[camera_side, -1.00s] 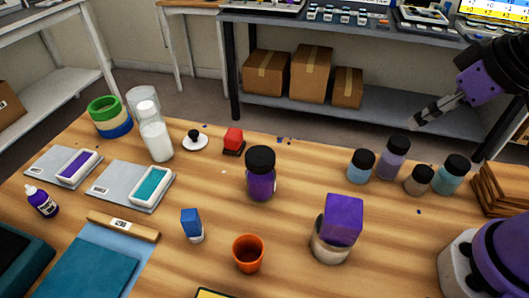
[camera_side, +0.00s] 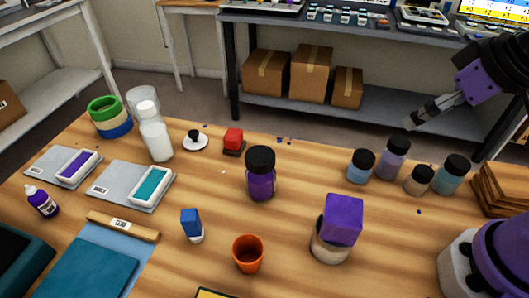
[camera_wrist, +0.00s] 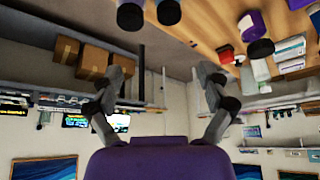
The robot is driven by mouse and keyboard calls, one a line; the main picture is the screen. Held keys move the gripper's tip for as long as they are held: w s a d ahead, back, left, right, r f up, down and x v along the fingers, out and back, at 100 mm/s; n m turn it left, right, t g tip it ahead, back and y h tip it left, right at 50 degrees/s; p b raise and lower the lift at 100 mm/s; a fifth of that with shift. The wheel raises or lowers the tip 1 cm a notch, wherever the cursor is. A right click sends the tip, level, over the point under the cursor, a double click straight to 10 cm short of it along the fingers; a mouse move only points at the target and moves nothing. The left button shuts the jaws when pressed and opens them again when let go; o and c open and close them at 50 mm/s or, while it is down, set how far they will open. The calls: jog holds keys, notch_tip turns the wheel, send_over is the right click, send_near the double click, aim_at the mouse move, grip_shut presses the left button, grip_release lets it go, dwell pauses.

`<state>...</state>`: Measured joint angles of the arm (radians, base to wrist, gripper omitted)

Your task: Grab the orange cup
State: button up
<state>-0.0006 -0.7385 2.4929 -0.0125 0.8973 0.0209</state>
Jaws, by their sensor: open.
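The orange cup (camera_side: 248,254) stands upright near the front middle of the wooden table in the side view. It looks empty from here. I cannot make it out in the wrist view. My gripper (camera_side: 412,123) is at the upper right of the side view, raised behind the row of small jars and far from the cup. In the wrist view my gripper (camera_wrist: 160,82) has its two fingers spread apart with nothing between them.
A purple block on a pale jar (camera_side: 340,221) stands right of the cup. A blue-topped small bottle (camera_side: 191,225) stands to its left, and a dark-lidded purple jar (camera_side: 260,174) behind it. Several small jars (camera_side: 396,158) stand at the right. Wood between these is bare.

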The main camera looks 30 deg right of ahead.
jog(key=w+a+m+g+y, duration=0.1)
jog(key=w+a+m+y, duration=0.2)
jog(key=w+a, duration=0.3)
jog(key=m+g+y, duration=0.8)
jog(key=m+g, duration=0.1)
jog(key=m, duration=0.1)
send_over(248, 250)
jog(key=w+d, duration=0.1)
jog(key=d, duration=0.5)
notch_tip(248, 250, down, 4)
jog(key=f, duration=0.7)
jog(key=shift+a, duration=0.25)
jog(key=shift+s+a+f, duration=0.3)
jog(key=shift+a+f, duration=0.4)
jog(key=shift+f, duration=0.15)
jog(key=x, duration=0.6)
jog(key=shift+r, duration=0.15)
